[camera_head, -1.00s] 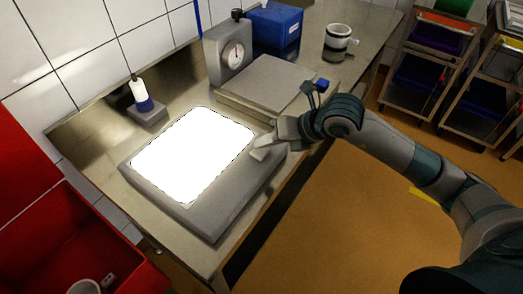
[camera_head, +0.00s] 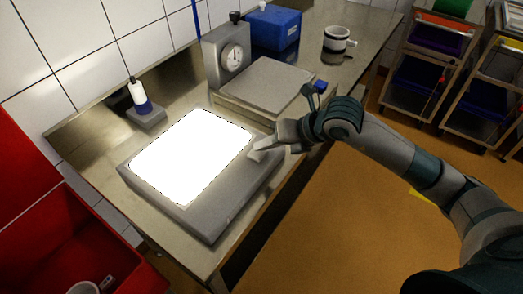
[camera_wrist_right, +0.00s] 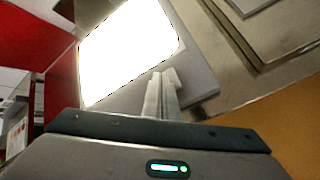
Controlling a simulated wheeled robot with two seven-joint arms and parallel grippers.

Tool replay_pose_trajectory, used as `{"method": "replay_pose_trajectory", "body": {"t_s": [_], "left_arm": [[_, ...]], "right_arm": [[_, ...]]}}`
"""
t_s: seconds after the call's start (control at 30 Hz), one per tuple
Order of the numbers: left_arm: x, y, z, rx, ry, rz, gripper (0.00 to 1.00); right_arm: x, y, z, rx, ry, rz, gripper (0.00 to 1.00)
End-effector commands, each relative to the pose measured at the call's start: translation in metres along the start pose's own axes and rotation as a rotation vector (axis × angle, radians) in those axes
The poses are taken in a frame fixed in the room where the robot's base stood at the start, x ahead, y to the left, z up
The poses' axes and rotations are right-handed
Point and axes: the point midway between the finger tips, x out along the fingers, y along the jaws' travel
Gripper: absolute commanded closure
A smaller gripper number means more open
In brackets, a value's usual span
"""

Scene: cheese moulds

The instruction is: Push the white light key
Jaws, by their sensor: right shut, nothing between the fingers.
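A grey light box (camera_head: 212,226) with a bright white lit panel (camera_head: 190,155) lies on the steel counter. My right gripper (camera_head: 256,155) is shut and empty, with its fingertips at the right rim of the light box. In the right wrist view the shut fingers (camera_wrist_right: 162,88) point at the grey rim beside the lit panel (camera_wrist_right: 130,50). No white key can be made out; the fingers may cover it. I cannot tell whether the fingertips touch the rim. My left gripper is not in view.
A dial scale (camera_head: 228,55) with a flat steel platform (camera_head: 265,85) stands behind the light box. A white and blue bottle (camera_head: 139,95), a blue box (camera_head: 273,27) and a mug (camera_head: 337,40) stand on the counter. A red bin (camera_head: 60,235) is at left, racks (camera_head: 430,65) at right.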

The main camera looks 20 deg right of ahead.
Motion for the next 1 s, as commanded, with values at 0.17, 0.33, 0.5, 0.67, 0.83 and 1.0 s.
{"method": "replay_pose_trajectory", "body": {"t_s": [0.17,0.33,0.5,0.67,0.83,1.0], "left_arm": [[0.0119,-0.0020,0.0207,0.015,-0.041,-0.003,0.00],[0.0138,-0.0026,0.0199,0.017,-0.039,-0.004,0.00],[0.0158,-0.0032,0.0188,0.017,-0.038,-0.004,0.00],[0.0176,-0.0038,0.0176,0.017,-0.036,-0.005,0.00],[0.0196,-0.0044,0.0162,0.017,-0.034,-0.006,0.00],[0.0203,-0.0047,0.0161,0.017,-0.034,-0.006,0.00]], "right_arm": [[0.0086,-0.0062,-0.0063,0.000,0.000,0.000,1.00],[0.0098,-0.0070,-0.0072,0.000,0.000,0.000,1.00],[0.0110,-0.0079,-0.0080,0.000,0.000,0.000,1.00],[0.0121,-0.0086,-0.0088,0.000,0.000,0.000,1.00],[0.0132,-0.0095,-0.0096,0.000,0.000,0.000,1.00],[0.0137,-0.0098,-0.0100,0.000,0.000,0.000,1.00]]}}
